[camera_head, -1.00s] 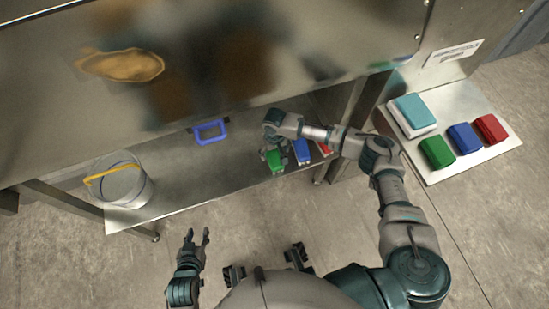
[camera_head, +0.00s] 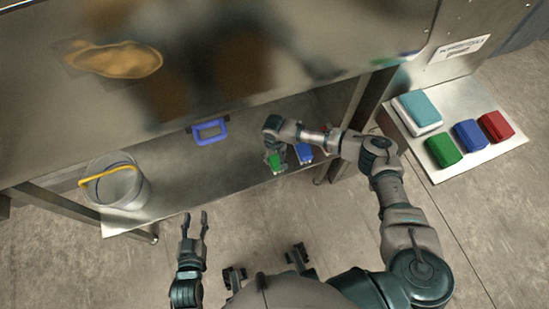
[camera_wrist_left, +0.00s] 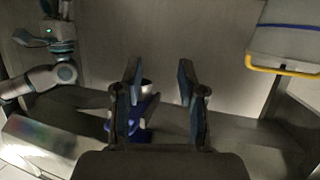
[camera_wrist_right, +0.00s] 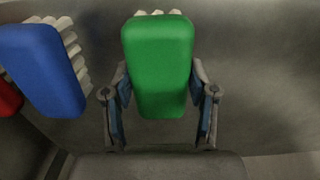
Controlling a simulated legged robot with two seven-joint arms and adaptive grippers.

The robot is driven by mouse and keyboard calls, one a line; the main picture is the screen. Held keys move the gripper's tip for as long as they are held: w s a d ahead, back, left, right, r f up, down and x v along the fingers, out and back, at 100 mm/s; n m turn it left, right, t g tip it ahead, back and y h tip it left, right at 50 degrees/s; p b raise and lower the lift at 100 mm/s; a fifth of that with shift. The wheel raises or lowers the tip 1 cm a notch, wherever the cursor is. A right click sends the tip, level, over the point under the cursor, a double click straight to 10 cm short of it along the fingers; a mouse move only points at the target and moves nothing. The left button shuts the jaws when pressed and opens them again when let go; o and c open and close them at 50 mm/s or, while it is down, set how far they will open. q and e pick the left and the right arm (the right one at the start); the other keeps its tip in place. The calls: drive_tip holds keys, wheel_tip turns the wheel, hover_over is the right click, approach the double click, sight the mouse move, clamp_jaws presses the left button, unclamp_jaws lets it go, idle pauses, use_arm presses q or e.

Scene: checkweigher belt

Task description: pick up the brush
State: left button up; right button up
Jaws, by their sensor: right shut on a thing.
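A green brush (camera_wrist_right: 160,62) with pale bristles lies between the two fingers of my right gripper (camera_wrist_right: 160,118) in the right wrist view. The fingers are shut on its sides. In the head view the green brush (camera_head: 274,161) is on the lower metal shelf, partly covered by my right gripper (camera_head: 277,154). I cannot tell whether it is clear of the shelf. A blue brush (camera_wrist_right: 42,68) lies beside it, and a red one (camera_wrist_right: 8,98) is cut off at the picture's edge. My left gripper (camera_head: 195,218) is open and empty, away from the shelf; its fingers (camera_wrist_left: 160,85) are apart.
A clear bucket (camera_head: 120,190) with a yellow handle stands at the shelf's left. A blue-handled thing (camera_head: 209,131) lies behind. A side tray (camera_head: 440,177) at the right holds a teal pad (camera_head: 417,108) and green, blue and red blocks. Table legs and the upper surface frame the shelf.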

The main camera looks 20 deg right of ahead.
use_arm(q)
drive_tip(key=shift+a, duration=0.1)
use_arm(e)
drive_tip(key=shift+r, duration=0.15)
drive_tip(key=shift+d+r, duration=0.15)
drive_tip(key=shift+r, duration=0.05)
wheel_tip(320, 180, up, 3)
drive_tip(key=shift+r+p, duration=0.15)
drive_tip(key=shift+p, duration=0.8)
drive_tip(key=s+d, duration=0.1)
drive_tip(key=s+d+p, duration=0.1)
drive_tip(key=s, duration=0.1)
drive_tip(key=s+d+p, duration=0.1)
drive_tip(key=s, duration=0.1)
drive_tip(key=shift+r, duration=0.3)
use_arm(q)
drive_tip(key=s+a+f+g+y+p, duration=0.1)
drive_tip(key=s+f+g, duration=0.3)
drive_tip(key=s, duration=0.4)
drive_tip(key=s+a+f+g+y+p, duration=0.1)
drive_tip(key=s+a+f+g+y, duration=0.1)
drive_tip(key=s+a+f+g, duration=0.2)
drive_tip(key=shift+s+a+f+g+p, duration=0.35)
drive_tip(key=shift+s+f+g, duration=0.4)
drive_tip(key=shift+s+g, duration=1.2)
use_arm(e)
drive_tip(key=s+d, duration=0.5)
drive_tip(key=s, duration=0.3)
drive_tip(key=shift+s+d+r, duration=0.2)
drive_tip(key=shift+s+d, duration=0.05)
